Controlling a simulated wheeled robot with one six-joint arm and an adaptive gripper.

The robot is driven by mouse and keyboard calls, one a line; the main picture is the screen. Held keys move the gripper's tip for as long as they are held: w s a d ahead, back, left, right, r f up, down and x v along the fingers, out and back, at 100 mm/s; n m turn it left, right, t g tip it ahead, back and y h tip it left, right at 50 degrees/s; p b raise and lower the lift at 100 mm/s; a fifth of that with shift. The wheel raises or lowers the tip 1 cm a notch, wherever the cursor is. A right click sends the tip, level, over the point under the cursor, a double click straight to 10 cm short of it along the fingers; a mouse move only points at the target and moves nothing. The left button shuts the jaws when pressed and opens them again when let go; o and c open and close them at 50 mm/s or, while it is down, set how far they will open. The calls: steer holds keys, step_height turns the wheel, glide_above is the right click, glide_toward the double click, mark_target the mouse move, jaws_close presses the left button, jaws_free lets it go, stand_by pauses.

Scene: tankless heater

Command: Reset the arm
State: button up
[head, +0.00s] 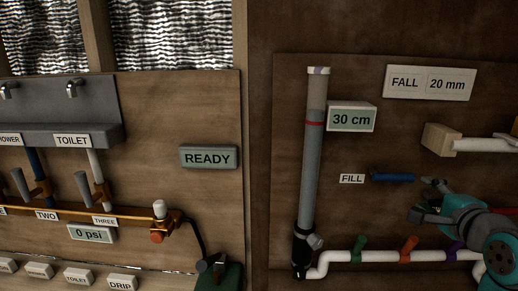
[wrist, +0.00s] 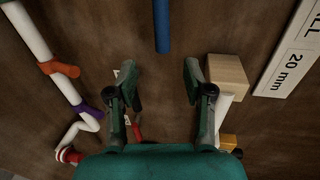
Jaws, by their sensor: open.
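My gripper (wrist: 160,85) shows in the wrist view with its two fingers wide apart and nothing between them. In the head view my gripper (head: 432,184) is at the right, in front of the brown board, close to the right end of a blue lever or pipe (head: 393,177) beside the FILL label. In the wrist view this blue piece (wrist: 161,25) is at the top, beyond and between the fingertips, apart from them. A wooden block (wrist: 229,74) is close to the right finger; I cannot tell whether they touch.
A white pipe (head: 383,256) with green, orange and purple handles runs low along the board. A grey upright tube (head: 314,165) with a red band stands left of it, by a 30 cm display (head: 351,118). A READY sign (head: 208,157) hangs on the left panel.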

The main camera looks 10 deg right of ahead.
steer(key=s+a+f+n+y, duration=0.1)
steer(key=s+a+f+n, duration=0.2)
steer(key=a+f, duration=0.45)
steer(key=s+a+f+n, duration=0.2)
steer(key=a+f+n, duration=0.15)
steer(key=f, duration=0.75)
steer(key=s+a+f+n+y, duration=0.1)
steer(key=s+a+f+n, duration=0.15)
steer(key=a+f, duration=0.55)
steer(key=s+a+f+n, duration=0.2)
steer(key=s+f+n, duration=0.15)
steer(key=s, duration=0.35)
steer(key=s+a+f+n, duration=0.2)
steer(key=s+a+f, duration=0.1)
steer(key=s+f, duration=0.25)
steer(key=s+a+r+n+y, duration=0.1)
steer(key=s+a+n, duration=0.1)
steer(key=s, duration=0.6)
steer(key=s+a+r+n+y, duration=0.1)
steer(key=s+a+n, duration=0.1)
steer(key=s+n, duration=0.3)
steer(key=s, duration=0.4)
steer(key=shift+a+y, duration=0.2)
steer(key=shift+y, duration=0.2)
